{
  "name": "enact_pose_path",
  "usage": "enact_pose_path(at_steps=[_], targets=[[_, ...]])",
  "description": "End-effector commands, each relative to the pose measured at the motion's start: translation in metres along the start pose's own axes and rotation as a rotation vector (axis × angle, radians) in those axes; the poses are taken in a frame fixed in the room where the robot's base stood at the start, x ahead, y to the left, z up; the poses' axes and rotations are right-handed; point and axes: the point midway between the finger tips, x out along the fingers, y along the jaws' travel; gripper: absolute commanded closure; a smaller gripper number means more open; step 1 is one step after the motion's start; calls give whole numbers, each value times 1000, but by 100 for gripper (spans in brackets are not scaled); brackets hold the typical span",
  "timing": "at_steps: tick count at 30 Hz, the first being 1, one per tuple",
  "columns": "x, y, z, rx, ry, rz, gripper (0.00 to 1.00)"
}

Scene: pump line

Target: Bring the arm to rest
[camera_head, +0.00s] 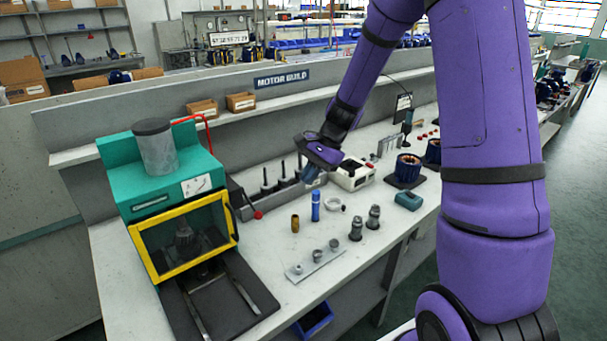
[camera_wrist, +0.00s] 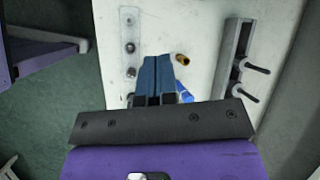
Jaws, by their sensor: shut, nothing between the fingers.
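My purple arm reaches over the workbench (camera_head: 262,293) in the head view. My gripper (camera_head: 311,174) hangs above the bench, pointing down, near a blue cylinder and a white box. In the wrist view my gripper (camera_wrist: 157,62) shows two blue fingers side by side, shut with nothing between them. Below the fingers are a blue cylinder (camera_head: 316,206), which also shows in the wrist view (camera_wrist: 185,93), and a brass cylinder (camera_head: 295,223), which also shows in the wrist view (camera_wrist: 182,59). The gripper appears apart from both.
A teal press (camera_head: 160,180) with a yellow-framed window stands at the left. A metal strip with round parts (camera_head: 315,262) lies at the front. Two grey fittings (camera_head: 356,229), a white box (camera_head: 352,173), a rack with upright pins (camera_head: 266,187) and a copper-wound motor part (camera_head: 407,168) stand nearby.

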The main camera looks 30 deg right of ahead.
Motion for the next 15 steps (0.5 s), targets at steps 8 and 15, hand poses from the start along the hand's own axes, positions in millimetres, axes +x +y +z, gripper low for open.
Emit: enact_pose_path(at_steps=[8,15], targets=[[-2,0,3,-11,5,1,100],[-39,6,42,-174,73,18,100]])
